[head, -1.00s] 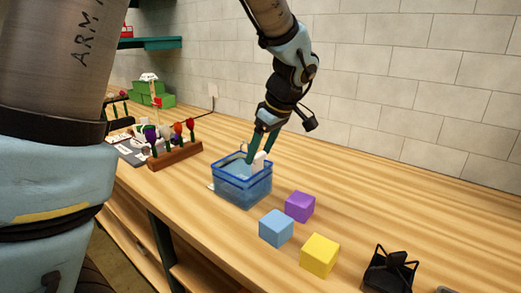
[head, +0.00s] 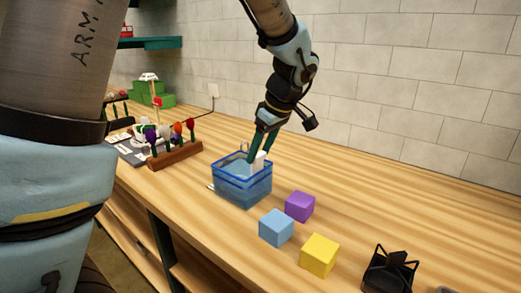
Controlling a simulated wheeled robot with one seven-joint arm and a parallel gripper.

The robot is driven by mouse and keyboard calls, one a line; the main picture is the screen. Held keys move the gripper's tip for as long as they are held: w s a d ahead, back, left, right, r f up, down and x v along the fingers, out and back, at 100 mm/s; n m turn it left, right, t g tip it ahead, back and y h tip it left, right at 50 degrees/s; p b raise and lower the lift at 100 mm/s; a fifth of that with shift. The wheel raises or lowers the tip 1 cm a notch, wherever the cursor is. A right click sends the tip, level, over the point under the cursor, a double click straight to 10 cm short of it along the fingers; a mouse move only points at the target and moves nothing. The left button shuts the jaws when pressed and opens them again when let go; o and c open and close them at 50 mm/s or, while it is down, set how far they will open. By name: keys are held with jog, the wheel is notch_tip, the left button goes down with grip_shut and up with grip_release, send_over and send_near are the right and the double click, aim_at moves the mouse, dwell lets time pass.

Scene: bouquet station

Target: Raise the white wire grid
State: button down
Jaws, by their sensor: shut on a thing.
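A blue see-through tub (head: 243,191) stands on the wooden bench. My gripper (head: 259,157) points down at the tub's back rim, with its green fingers shut on a white piece (head: 258,165). This piece appears to be part of the white wire grid, but the tub wall and my fingers hide most of it. A thin wire loop (head: 244,147) stands up just left of my fingers. I cannot tell how high the grid sits in the tub.
A purple cube (head: 300,206), a light blue cube (head: 276,228) and a yellow cube (head: 319,255) lie right of the tub. A wooden rack (head: 176,156) with coloured flowers stands to its left. A black wire holder (head: 390,271) is at front right.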

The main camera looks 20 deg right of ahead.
notch_tip(320, 180, up, 8)
jog(key=shift+r+p, duration=0.1)
jog(key=shift+p, duration=1.05)
jog(key=shift+w+d, duration=0.1)
jog(key=shift+c, duration=2.3)
grip_release()
jog(key=o, duration=0.3)
jog(key=b+v, duration=0.2)
jog(key=v, duration=0.8)
jog(key=shift+s+r, duration=0.25)
jog(key=shift+s, duration=0.05)
jog(key=shift+f, duration=0.1)
